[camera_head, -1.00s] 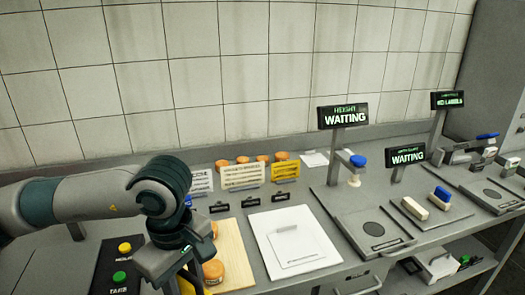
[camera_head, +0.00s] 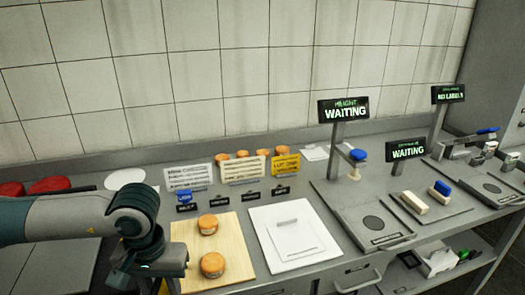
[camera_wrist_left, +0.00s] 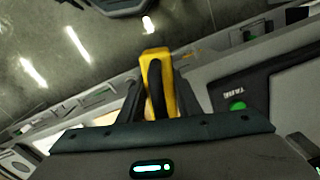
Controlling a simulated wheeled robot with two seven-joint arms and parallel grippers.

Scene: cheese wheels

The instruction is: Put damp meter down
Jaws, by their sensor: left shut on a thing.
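My left gripper (camera_head: 152,284) is low at the lower left of the head view, left of the wooden board (camera_head: 235,255). In the left wrist view it is shut on a yellow and black tool, which looks like the damp meter (camera_wrist_left: 158,85). The meter sticks out past the gripper's edge. In the head view only a sliver of yellow shows under the gripper, so I cannot tell whether the meter touches the counter.
Two orange cheese wheels (camera_head: 208,224) sit on the board. A white sheet (camera_head: 270,244) lies right of it. Small sign cards (camera_head: 243,169) and black clips stand behind. Waiting stations (camera_head: 374,222) fill the right. A dark panel with a green button (camera_wrist_left: 238,105) is near the gripper.

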